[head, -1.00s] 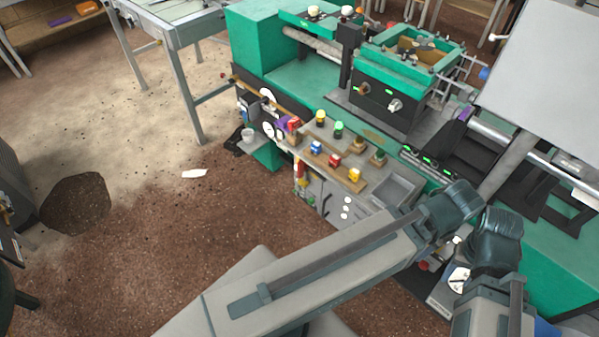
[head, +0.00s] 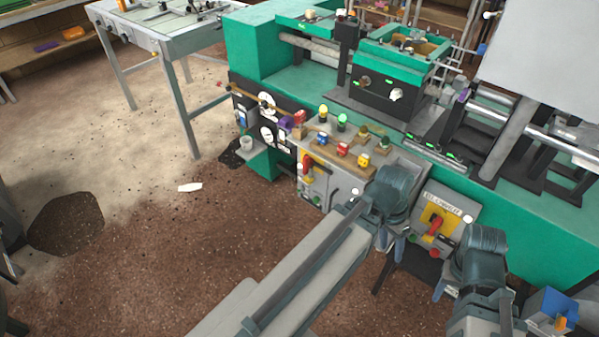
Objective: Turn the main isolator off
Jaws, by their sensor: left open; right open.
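A red rotary handle (head: 435,227) sits on a yellow plate on a grey sloped box (head: 462,212), whose label seems to read "EL.CABINET". A second red handle (head: 306,165) with yellow beside it is on the grey panel further left. I cannot tell from the labels which is the main isolator. My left gripper (head: 392,246) points down just left of the grey box, apart from its handle, its fingers partly hidden by my wrist. My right gripper (head: 446,287) is low, below and right of that handle, mostly hidden by its own wrist. Both are open and empty.
The green machine (head: 560,225) stands behind the controls. A sloped panel with coloured buttons (head: 342,149) lies left of my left wrist. A blue bin (head: 550,305) is at bottom right. The brown floor at left is mostly clear, with a white scrap (head: 190,187) and a dark patch.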

